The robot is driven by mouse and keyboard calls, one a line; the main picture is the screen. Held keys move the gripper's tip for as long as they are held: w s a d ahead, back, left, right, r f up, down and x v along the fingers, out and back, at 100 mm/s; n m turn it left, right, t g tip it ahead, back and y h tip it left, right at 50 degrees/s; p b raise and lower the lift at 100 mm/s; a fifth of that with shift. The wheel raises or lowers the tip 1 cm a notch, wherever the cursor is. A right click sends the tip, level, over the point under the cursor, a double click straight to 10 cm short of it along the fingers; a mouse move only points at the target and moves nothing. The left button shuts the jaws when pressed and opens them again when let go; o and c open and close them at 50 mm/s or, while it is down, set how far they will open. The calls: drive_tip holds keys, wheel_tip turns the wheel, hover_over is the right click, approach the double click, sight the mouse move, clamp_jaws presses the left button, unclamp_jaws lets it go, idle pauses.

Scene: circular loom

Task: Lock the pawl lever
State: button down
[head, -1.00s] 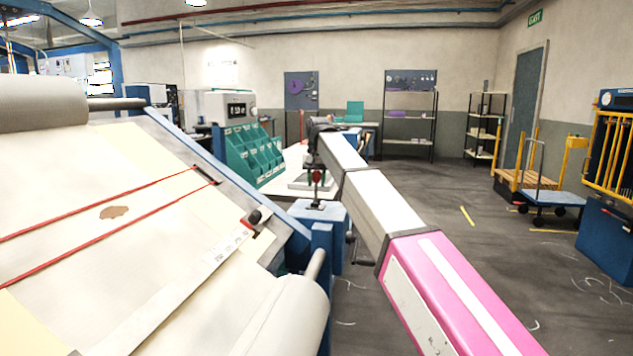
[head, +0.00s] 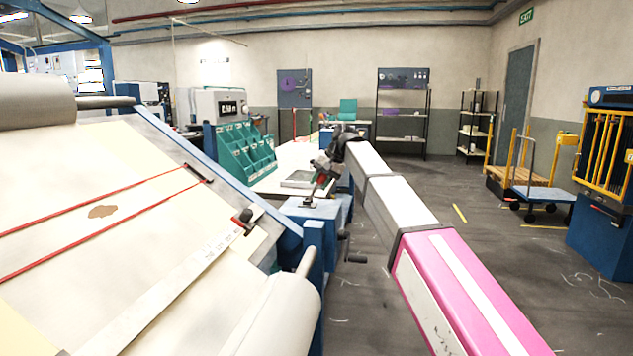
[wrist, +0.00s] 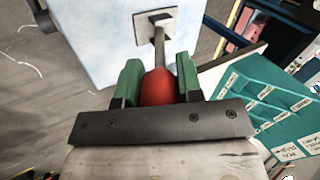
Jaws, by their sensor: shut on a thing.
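The pawl lever (wrist: 159,47) is a thin dark shaft with a red knob (wrist: 157,89), rising from a plate on top of a blue housing (head: 311,209) beside the loom. In the head view the lever (head: 317,187) leans to the upper right. My gripper (wrist: 158,78) has its two green fingers on either side of the red knob and is shut on it. In the head view my gripper (head: 324,168) is small and dark at the lever's top, and partly hides the knob.
The sloped loom bed (head: 150,170) with cream cloth and red cords lies at left, with a cloth roll (head: 275,315) at its lower edge. A crank handle (head: 352,258) sticks out below the housing. Green bins (head: 240,155) stand behind.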

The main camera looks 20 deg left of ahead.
drive_tip(key=shift+d+f, duration=0.1)
drive_tip(key=shift+d, duration=0.1)
idle(0.3)
drive_tip(key=c, duration=0.8)
unclamp_jaws()
drive_tip(key=v, duration=1)
drive_tip(key=shift+d+r, duration=0.3)
drive_tip(key=shift+d, duration=0.05)
